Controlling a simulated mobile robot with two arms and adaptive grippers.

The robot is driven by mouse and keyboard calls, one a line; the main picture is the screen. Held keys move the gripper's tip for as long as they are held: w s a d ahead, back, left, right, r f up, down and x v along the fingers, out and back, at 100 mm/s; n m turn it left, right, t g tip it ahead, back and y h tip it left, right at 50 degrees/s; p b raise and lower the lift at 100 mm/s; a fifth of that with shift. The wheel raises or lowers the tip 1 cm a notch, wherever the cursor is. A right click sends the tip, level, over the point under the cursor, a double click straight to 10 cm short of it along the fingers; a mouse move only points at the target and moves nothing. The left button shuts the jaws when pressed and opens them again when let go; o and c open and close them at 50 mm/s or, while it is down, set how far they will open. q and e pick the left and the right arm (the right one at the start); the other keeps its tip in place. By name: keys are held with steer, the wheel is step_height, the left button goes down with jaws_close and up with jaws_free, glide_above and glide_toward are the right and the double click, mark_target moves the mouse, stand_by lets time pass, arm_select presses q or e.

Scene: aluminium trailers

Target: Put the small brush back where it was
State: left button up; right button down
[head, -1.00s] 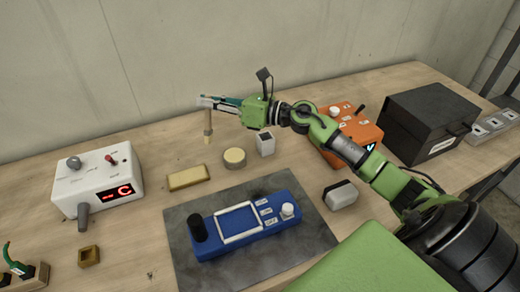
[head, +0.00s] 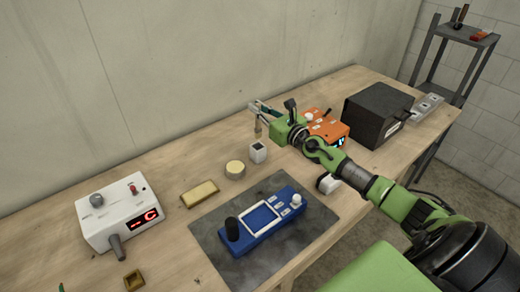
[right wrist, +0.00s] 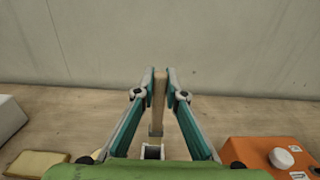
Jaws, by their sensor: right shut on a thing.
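The small brush (head: 257,127) has a wooden handle and pale bristles. It hangs upright, bristles down, from my right gripper (head: 257,110) in the head view. In the right wrist view the fingers of my right gripper (right wrist: 159,80) are shut on the handle of the brush (right wrist: 158,100). The brush is near the back of the bench, beyond a small white block (head: 258,153). Whether its tip touches the bench is not clear. My left gripper is not in view.
A round tan pad (head: 235,169), a yellow block (head: 200,194), a white box with red digits (head: 120,222) and a blue device (head: 258,235) on a dark mat (head: 210,258) lie on the bench. An orange box (head: 330,128) and black case (head: 377,113) stand right. A shelf (head: 455,62) stands beyond.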

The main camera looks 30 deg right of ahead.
mark_target(259, 133)
step_height(259, 133, down, 6)
steer(key=b, duration=0.4)
steer(key=shift+a+r+b, duration=0.15)
steer(key=shift+r+b, duration=0.05)
steer(key=shift+b, duration=0.15)
steer(key=shift+f+b, duration=2)
steer(key=shift+f, duration=0.05)
steer(key=shift+f, duration=0.15)
steer(key=c, duration=2.1)
jaws_free()
